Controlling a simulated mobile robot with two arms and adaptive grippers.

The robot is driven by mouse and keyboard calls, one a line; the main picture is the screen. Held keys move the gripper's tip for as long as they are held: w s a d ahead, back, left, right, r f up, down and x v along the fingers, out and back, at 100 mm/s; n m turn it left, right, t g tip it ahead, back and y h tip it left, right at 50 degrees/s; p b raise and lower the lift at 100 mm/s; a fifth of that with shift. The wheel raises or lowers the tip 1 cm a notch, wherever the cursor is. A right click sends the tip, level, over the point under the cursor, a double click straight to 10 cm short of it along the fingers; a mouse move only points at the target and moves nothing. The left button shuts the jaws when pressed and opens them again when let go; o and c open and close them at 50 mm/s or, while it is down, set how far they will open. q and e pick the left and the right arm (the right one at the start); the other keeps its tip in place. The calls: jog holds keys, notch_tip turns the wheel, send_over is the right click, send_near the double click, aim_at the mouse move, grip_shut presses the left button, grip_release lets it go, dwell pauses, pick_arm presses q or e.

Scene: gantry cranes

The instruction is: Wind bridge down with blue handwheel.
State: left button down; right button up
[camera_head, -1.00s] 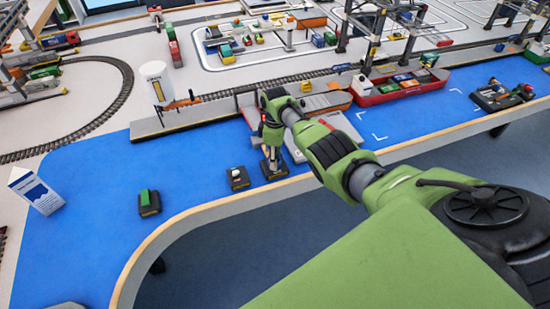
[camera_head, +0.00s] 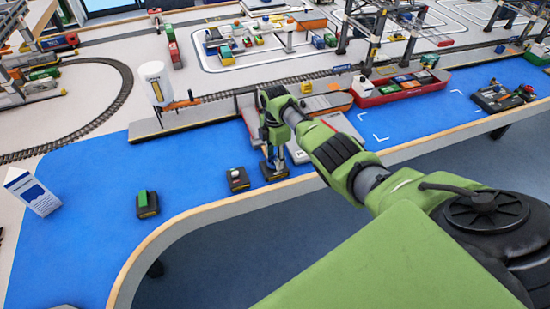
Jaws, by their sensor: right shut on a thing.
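My right gripper (camera_head: 274,152) points straight down over a small dark box (camera_head: 275,174) near the curved front edge of the blue table. It is shut on the handwheel on top of that box. The gripper hides most of the wheel, so its colour and turn are hard to make out. I cannot clearly pick out the bridge in this view; a pale upright piece with a rounded top (camera_head: 153,75) stands by the track on the quay, and I cannot tell if it is part of it. My left gripper is not in view.
A red barge (camera_head: 400,88) lies behind, under gantry cranes. A white card (camera_head: 33,192) stands far left. The blue surface between is clear.

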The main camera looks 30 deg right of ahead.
aim_at(275, 160)
dwell(0.5)
jog(key=o, duration=1.1)
notch_tip(275, 160, up, 12)
